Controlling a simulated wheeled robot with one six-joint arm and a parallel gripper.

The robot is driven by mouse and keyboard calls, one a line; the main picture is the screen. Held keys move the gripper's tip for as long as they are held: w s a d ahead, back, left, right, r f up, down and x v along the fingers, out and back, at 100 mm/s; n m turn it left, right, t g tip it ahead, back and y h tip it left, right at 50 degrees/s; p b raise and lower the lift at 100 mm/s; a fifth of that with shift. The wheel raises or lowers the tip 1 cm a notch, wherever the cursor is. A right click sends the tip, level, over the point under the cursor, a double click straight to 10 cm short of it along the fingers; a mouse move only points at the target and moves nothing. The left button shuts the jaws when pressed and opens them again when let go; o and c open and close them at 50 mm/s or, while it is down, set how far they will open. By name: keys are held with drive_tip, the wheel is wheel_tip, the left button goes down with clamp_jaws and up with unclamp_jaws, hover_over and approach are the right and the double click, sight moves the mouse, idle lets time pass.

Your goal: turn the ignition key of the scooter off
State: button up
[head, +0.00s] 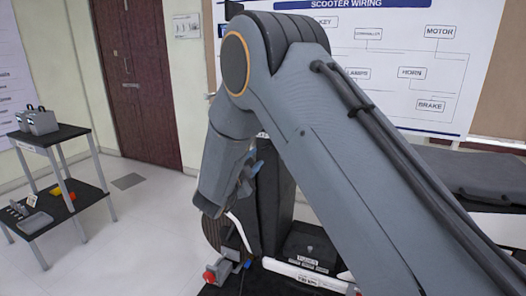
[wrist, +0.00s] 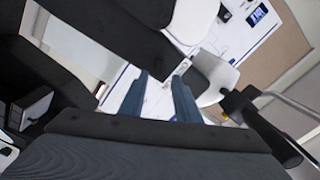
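My gripper (wrist: 160,88) shows in the wrist view as two blue-grey fingers standing apart, with a gap between them and nothing clearly held. White scooter bodywork (wrist: 218,82) lies just beyond and right of the fingertips. A black handlebar grip (wrist: 262,125) with a silver lever is at the right. I cannot make out the ignition key in either view. In the head view my arm covers most of the scooter rig; the rig's black upright part (head: 277,195) and white frame tube (head: 308,275) show behind and below it.
A red button on a grey box (head: 210,276) sits low beside the rig. A two-shelf cart (head: 62,137) stands at the left, with open floor between. A dark padded bench (head: 470,170) is at the right. A scooter wiring board (head: 410,60) hangs behind.

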sight(265, 150)
drive_tip(key=p+x, duration=0.1)
drive_tip(key=x, duration=0.6)
drive_tip(key=shift+d+f+p, duration=0.1)
drive_tip(key=shift+p, duration=0.25)
clamp_jaws()
